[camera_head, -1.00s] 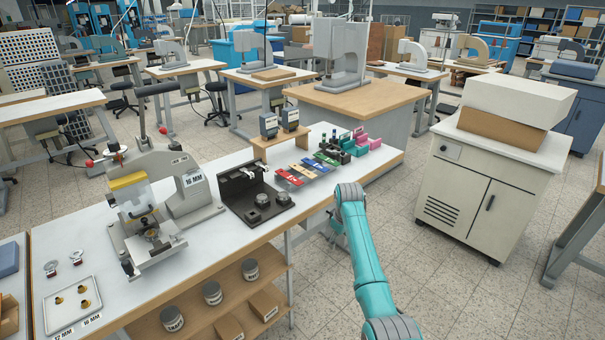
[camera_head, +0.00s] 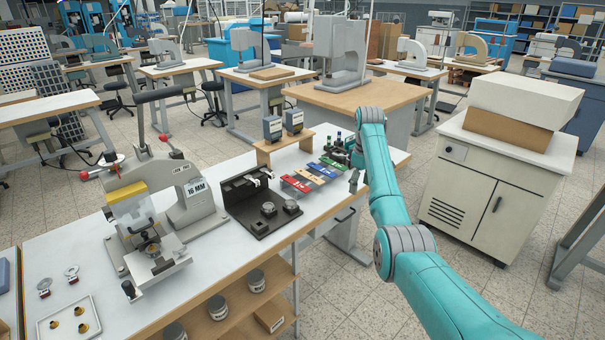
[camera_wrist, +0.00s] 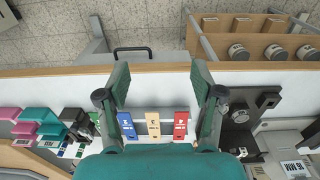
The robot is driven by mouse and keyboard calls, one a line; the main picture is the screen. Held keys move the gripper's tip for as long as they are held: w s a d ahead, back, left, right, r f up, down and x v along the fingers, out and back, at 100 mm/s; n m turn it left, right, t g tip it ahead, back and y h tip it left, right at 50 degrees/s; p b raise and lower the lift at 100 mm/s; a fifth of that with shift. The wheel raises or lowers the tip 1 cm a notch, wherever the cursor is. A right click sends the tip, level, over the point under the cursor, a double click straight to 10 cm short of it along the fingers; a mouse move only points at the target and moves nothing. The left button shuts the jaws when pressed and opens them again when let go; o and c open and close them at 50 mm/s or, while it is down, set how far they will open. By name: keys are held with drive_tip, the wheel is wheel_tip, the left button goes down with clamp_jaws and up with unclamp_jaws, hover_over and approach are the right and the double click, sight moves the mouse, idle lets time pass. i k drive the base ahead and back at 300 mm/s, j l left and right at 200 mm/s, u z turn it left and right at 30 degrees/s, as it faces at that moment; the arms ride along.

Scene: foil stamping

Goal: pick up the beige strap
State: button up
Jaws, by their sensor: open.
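The beige strap (camera_head: 309,177) lies flat in a row of coloured straps on the white bench, between the red strap (camera_head: 296,184) and the blue strap (camera_head: 322,170). In the wrist view the beige strap (camera_wrist: 152,124) shows between my open fingers, with the blue strap (camera_wrist: 128,126) to its left and the red strap (camera_wrist: 181,124) to its right. My gripper (camera_wrist: 160,78) is open and empty over the bench. Its fingertips lie toward the bench's front edge from the straps in that view.
A black fixture (camera_head: 262,205) stands left of the straps, beside the stamping press (camera_head: 145,235). A small wooden stand (camera_head: 284,146) is behind them. Bare bench lies in front of the straps.

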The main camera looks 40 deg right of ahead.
sight(319, 182)
drive_tip(key=i, duration=1.05)
